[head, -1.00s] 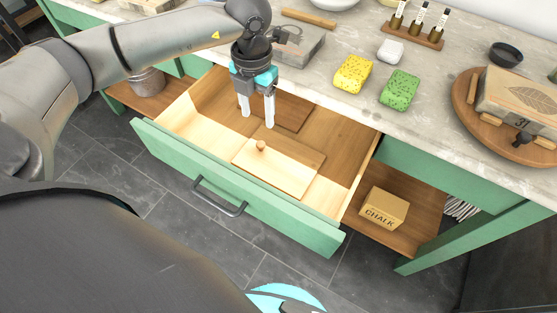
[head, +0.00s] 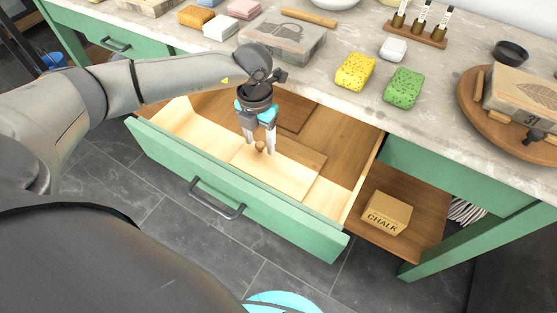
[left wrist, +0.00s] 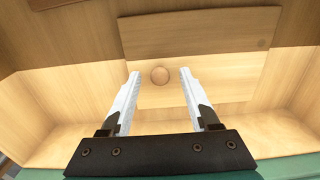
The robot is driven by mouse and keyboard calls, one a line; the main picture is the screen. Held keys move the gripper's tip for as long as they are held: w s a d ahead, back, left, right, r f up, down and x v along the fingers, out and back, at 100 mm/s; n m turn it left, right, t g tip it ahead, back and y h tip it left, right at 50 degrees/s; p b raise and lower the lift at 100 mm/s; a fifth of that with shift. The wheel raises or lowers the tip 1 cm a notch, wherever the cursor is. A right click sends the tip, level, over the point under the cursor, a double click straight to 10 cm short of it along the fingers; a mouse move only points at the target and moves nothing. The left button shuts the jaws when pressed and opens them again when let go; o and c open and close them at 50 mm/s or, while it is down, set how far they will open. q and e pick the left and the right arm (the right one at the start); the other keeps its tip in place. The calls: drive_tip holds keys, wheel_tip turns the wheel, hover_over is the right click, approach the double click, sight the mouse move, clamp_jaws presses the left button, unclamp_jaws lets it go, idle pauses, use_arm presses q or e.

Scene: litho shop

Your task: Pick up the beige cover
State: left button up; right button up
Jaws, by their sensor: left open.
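The beige cover (head: 287,176) is a flat pale wooden panel with a small round knob (head: 260,147). It lies in the open green drawer (head: 235,195). My left gripper (head: 261,142) is open above the cover, with its fingers pointing down around the knob in the head view. In the left wrist view the knob (left wrist: 160,75) shows between the two fingertips, and the pale cover (left wrist: 222,82) lies behind them. Whether the fingers touch the knob or the cover, I cannot tell. My right gripper is not in view.
A darker brown panel (head: 293,113) lies at the drawer's back. The counter (head: 330,95) above holds a yellow sponge (head: 355,71), a green sponge (head: 403,88) and a grey stone block (head: 283,38). A chalk box (head: 386,213) sits on the lower shelf. The drawer's right part is clear.

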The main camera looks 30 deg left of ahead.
use_arm(q)
clamp_jaws()
idle(0.5)
